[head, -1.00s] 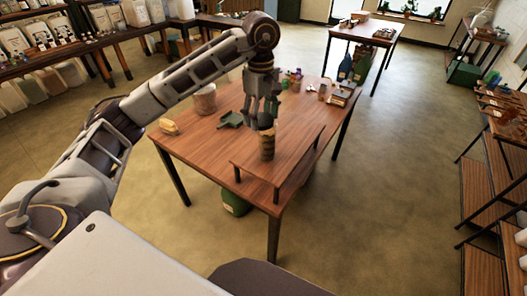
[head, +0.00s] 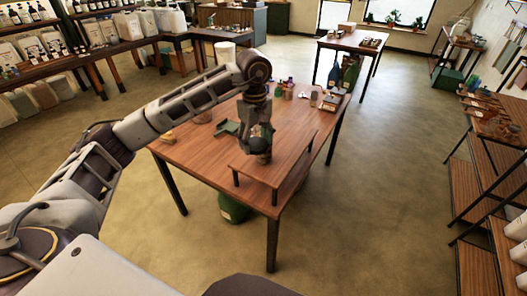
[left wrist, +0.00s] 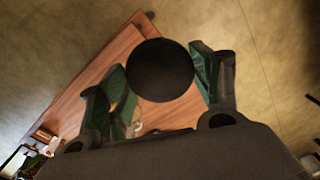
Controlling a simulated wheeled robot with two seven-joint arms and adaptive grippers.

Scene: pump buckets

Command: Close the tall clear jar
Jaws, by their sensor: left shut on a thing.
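The tall clear jar (head: 263,158), with brownish contents, stands on the low raised shelf on the wooden table. Only a small part of it shows below my left gripper. My left gripper (head: 259,146) points down right over the jar's top. In the left wrist view a round black lid (left wrist: 160,70) lies between the two green-padded fingers, and the gripper is shut on it. The lid covers the view of the jar from above, so I cannot tell whether it is seated on the rim. My right gripper is not in view.
The low shelf (head: 290,160) runs along the near right side of the wooden table (head: 190,151). A green scoop-like thing (head: 226,128) lies left of the gripper. Small items stand at the table's back. A green container (head: 232,208) is under the table.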

